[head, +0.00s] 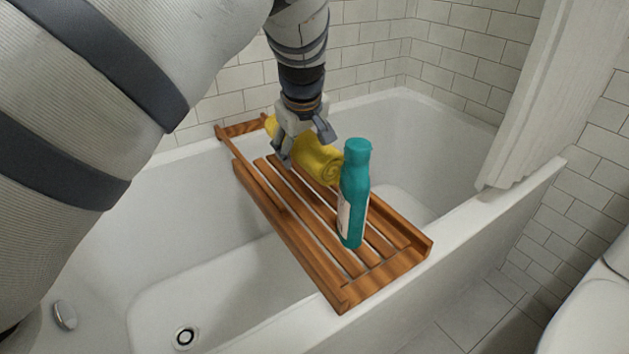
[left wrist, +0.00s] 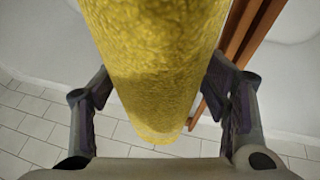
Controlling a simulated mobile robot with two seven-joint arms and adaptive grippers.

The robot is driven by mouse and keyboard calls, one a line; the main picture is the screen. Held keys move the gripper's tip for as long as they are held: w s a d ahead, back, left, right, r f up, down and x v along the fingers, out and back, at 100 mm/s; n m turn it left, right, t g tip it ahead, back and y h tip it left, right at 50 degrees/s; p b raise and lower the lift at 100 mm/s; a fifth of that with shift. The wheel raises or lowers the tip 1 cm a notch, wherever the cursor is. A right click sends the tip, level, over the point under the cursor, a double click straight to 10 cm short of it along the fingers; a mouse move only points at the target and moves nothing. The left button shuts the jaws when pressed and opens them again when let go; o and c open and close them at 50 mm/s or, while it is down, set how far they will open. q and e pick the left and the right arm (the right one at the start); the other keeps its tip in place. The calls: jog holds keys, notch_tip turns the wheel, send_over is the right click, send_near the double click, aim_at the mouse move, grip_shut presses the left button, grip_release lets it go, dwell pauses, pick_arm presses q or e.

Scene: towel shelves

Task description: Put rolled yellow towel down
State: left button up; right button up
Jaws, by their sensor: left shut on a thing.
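The rolled yellow towel (head: 318,160) is at the far part of the wooden bath tray (head: 290,232) in the head view. My left gripper (head: 304,152) comes down from above and is shut on the towel. In the left wrist view the towel (left wrist: 155,70) fills the space between the two fingers of the gripper (left wrist: 160,110). I cannot tell whether the towel touches the slats or hangs just above them. My right gripper is not in view.
A teal bottle (head: 353,195) stands upright on the tray, close in front of the towel. The tray spans the white bathtub (head: 190,215). The tray's near slats beside the bottle are bare. A white curtain (head: 530,100) hangs at the right.

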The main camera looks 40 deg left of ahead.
aim_at(303, 147)
pick_arm(q)
notch_tip(303, 147, down, 7)
jog(key=shift+s+f+b, duration=0.1)
jog(key=shift+b, duration=0.5)
jog(key=shift+f, duration=0.1)
jog(key=o, duration=1.4)
jog(key=p+v, duration=0.3)
jog(key=v, duration=0.9)
